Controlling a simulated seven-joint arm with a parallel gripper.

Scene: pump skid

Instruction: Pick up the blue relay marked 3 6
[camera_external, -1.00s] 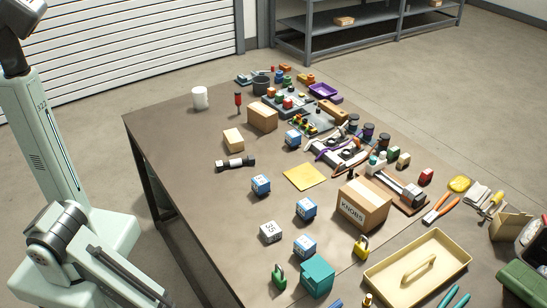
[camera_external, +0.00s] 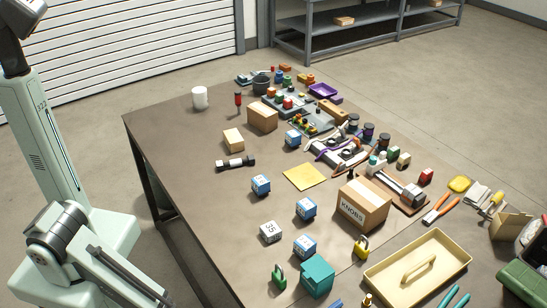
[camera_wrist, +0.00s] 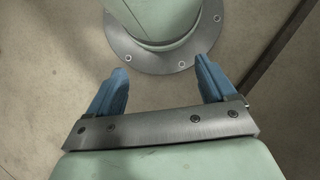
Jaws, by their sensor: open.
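Several blue-and-white relay cubes stand on the brown table. In the external view one is left of the yellow sheet (camera_external: 261,185), one is below that sheet (camera_external: 306,208), one is near the front by the teal block (camera_external: 305,246), and one is farther back (camera_external: 293,139). Their markings are too small to read, so I cannot tell which is marked 3 6. A white cube (camera_external: 271,232) appears to read 35. My gripper (camera_wrist: 160,78) shows only in the wrist view, with its two blue fingers apart and nothing between them, over the floor and my base.
A KNOBS box (camera_external: 363,204), a teal block (camera_external: 317,276), a green padlock (camera_external: 279,276) and a brass padlock (camera_external: 361,246) stand near the front cubes. A cream tray (camera_external: 417,268) is at the right. The table's left part (camera_external: 185,150) is mostly clear.

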